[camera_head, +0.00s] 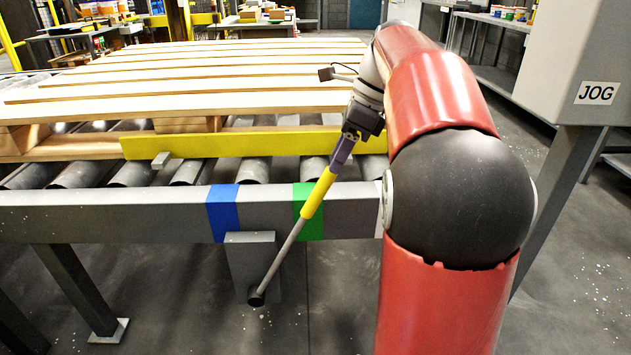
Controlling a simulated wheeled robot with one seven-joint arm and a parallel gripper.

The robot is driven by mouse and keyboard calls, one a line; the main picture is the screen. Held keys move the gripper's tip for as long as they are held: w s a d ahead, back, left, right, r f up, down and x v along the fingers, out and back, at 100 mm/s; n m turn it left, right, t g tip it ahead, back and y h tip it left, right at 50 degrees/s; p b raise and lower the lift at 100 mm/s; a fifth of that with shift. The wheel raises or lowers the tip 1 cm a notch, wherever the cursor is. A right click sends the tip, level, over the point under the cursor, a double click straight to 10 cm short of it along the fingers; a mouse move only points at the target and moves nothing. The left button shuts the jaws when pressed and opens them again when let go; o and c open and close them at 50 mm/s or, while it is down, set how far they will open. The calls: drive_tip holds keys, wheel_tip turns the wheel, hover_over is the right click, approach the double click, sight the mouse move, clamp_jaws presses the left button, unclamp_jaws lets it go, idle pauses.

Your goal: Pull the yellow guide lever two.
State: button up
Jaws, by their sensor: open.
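The yellow guide lever (319,194) leans up and to the right from a dark pivot on a grey plate below the conveyor's front rail. It has a grey rod and a yellow grip, and crosses in front of the green band (306,225) on the rail. My gripper (338,163) is at the upper end of the yellow grip, with its jaws open. The fingers overlap the grip's top in this view; I cannot tell whether they touch it. The long yellow guide (240,145) lies above the rollers, behind the lever.
A wooden pallet (190,103) lies on the conveyor's rollers behind the guide. A blue band (223,212) marks the front rail (120,213) left of the green one. A grey box labelled JOG (565,50) stands on a post at the right. The floor in front is open.

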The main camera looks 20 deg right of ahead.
sight(323, 184)
drive_tip(key=b+x, duration=0.2)
drive_tip(key=x, duration=0.6)
drive_tip(key=shift+r, duration=0.1)
clamp_jaws()
